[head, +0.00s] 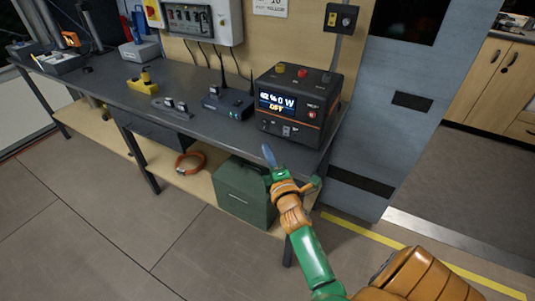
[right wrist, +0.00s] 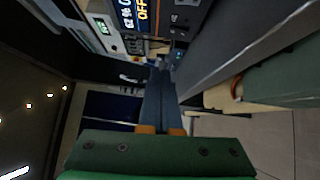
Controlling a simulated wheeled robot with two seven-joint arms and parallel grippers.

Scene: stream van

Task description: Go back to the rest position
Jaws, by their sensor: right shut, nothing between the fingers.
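My right gripper (head: 268,156) is in the head view, on the green and orange arm that comes in from the lower right. Its blue-grey fingers are together and hold nothing. It hangs in front of the workbench's front edge, below the black power unit. In the right wrist view the gripper's two fingers (right wrist: 161,98) lie side by side, shut, pointing towards the power unit. My left gripper is not in either view.
The workbench (head: 180,78) carries a power unit (head: 298,104) reading "OFF", a radio-like device (head: 228,103) and a yellow part (head: 139,82). A green case (head: 244,192) and an orange cable coil (head: 190,162) sit on the lower shelf. The floor at left is clear.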

